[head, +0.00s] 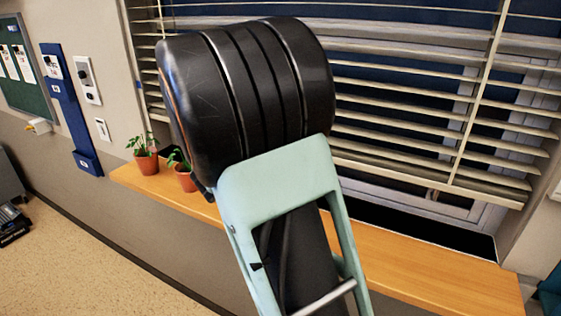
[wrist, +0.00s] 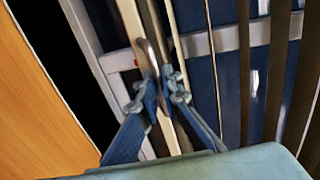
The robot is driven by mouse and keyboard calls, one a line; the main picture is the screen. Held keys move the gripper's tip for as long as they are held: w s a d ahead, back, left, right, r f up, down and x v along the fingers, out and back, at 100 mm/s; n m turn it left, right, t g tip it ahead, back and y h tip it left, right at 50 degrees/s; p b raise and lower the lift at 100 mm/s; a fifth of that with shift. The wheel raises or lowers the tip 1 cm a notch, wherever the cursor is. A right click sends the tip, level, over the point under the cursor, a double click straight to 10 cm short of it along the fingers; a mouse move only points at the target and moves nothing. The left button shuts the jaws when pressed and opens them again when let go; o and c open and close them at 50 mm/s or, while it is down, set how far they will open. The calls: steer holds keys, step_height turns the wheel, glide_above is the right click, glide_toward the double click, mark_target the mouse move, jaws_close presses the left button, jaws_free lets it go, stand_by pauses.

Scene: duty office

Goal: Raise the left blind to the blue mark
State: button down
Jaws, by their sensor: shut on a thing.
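The blind (head: 440,140) hangs over the window with its slats spread, and its bottom rail (head: 480,192) is a little above the sill. In the wrist view the pale bottom rail (wrist: 158,22) runs steeply through the picture, with a curved metal handle (wrist: 150,52) on it. My gripper (wrist: 162,85) is shut on this handle, one blue-grey finger on each side. In the head view my arm hides the gripper, the handle and the middle of the blind.
A wooden sill (head: 440,268) runs below the window. Two potted plants (head: 146,158) (head: 184,176) stand at its left end, the right one close behind my arm in the picture. A blue wall panel (head: 72,115) and a switch box (head: 85,80) are to the left.

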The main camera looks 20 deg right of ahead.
step_height(320, 180, up, 11)
steer(key=p, duration=0.5)
steer(key=shift+r, duration=0.2)
steer(key=c, duration=2.1)
jaws_free()
steer(key=v, duration=1.2)
steer(key=shift+f, duration=0.1)
